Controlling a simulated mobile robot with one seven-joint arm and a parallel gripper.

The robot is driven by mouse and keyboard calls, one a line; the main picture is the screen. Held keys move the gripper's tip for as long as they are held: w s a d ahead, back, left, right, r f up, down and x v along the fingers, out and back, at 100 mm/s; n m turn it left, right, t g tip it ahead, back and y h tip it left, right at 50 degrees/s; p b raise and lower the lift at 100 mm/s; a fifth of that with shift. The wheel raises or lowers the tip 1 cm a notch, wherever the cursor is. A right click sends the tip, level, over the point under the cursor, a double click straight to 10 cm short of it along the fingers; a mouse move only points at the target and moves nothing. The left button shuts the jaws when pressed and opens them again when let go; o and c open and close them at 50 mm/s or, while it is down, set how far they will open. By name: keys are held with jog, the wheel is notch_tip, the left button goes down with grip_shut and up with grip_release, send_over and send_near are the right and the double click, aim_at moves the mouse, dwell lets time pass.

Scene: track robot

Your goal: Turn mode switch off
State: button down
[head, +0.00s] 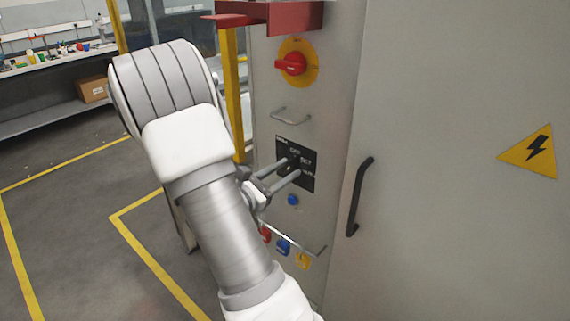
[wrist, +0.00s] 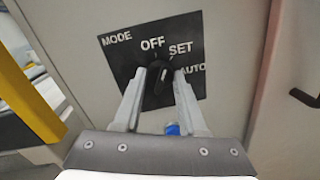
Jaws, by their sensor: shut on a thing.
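The mode switch is a black knob (wrist: 157,92) on a black plate (wrist: 117,62) marked MODE, with OFF, SET and AUTO. My gripper (wrist: 160,76) is shut on the knob, one finger on each side of it. A pale mark shows on the knob, but I cannot tell for sure which label it points at. In the head view my gripper (head: 291,168) reaches to the plate (head: 307,157) on the cabinet's narrow side, and the fingers mostly hide the knob.
Above the plate are a bar handle (head: 290,116) and a red rotary switch (head: 292,64) on yellow. A blue button (head: 292,200) sits below. Colored padlocks (head: 283,246) hang lower down by a rail. The cabinet door has a black handle (head: 358,197). A yellow post (head: 231,90) stands behind my arm.

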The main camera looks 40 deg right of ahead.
jog(key=n+p, duration=0.4)
jog(key=shift+r+n, duration=0.15)
jog(key=shift+n, duration=0.15)
jog(key=shift+n+p, duration=0.4)
jog(key=shift+n, duration=0.1)
jog(key=shift+f, duration=0.2)
jog(key=shift+c, duration=2.3)
grip_release()
jog(key=a, duration=1.7)
jog(key=shift+s+a+f, duration=0.2)
jog(key=shift+s+f, duration=0.15)
jog(key=shift+f, duration=0.1)
